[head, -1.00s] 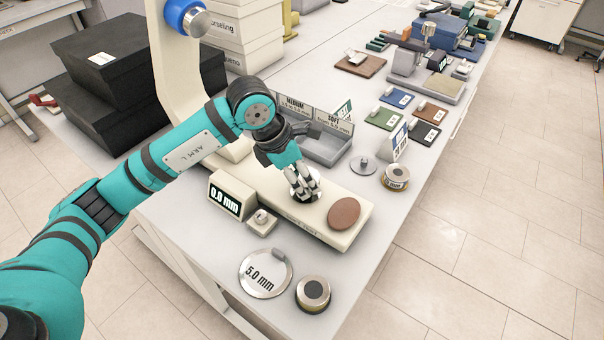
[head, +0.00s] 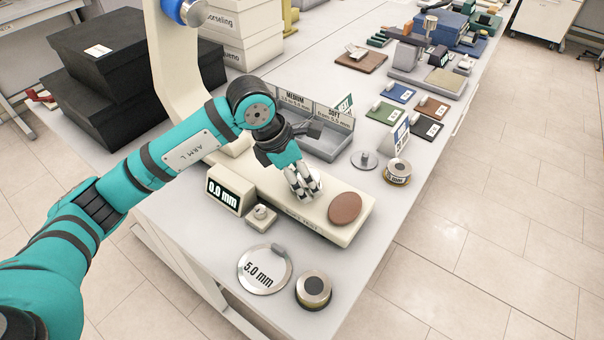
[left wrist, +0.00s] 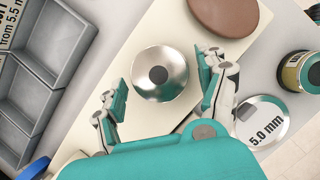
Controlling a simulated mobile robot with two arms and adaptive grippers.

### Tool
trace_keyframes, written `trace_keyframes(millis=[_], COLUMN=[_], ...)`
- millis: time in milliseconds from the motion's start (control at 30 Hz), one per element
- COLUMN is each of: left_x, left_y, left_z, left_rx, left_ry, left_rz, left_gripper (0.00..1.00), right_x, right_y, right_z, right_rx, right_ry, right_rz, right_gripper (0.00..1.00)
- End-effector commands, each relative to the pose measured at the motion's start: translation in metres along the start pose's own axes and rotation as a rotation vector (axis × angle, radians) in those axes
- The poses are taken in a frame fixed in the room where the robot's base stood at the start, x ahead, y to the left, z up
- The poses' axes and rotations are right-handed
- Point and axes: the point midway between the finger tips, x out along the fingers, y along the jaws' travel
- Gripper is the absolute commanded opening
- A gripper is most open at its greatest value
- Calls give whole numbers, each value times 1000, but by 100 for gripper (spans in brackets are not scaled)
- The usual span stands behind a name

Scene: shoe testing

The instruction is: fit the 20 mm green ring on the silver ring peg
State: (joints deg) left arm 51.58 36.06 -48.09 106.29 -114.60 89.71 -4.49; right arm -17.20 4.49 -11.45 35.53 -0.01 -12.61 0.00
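I cannot make out a green ring in either view. A round silver piece with a dark centre (left wrist: 160,74) sits on the cream base (head: 331,230). My left gripper (left wrist: 166,84) is open, its fingers on either side of that piece with gaps showing; the fingers (head: 304,186) mostly hide it in the head view. A silver disc with an upright stub (head: 364,160) stands behind the base, and a small silver part (head: 261,216) sits beside the display; I cannot tell which is the ring peg. My right gripper is out of view.
A brown disc (head: 345,208) lies on the base's front end. A 0.0 mm display (head: 224,196), a 5.0 mm disc (head: 264,270) and a brass-banded cylinder (head: 313,290) stand nearby. Another banded cylinder (head: 398,171) is at the right table edge. A grey tray (head: 322,142) stands behind.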

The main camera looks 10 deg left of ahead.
Motion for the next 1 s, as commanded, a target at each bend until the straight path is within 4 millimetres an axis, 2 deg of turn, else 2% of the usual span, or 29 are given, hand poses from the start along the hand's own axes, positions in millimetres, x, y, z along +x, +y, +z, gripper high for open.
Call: trace_keyframes(millis=[300,433,800,1000], left_x=[-1,-11,-86,-113], left_y=[0,1,1,0], left_z=[0,0,1,0], left_rx=[0,1,1,0], left_ry=[0,-1,-2,-1], left_rz=[0,2,4,2], left_gripper=[82,82,82,82], right_x=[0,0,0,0], right_y=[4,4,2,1], right_z=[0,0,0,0], right_rx=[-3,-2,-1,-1], right_ry=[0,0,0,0], right_rz=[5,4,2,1], right_gripper=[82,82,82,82])
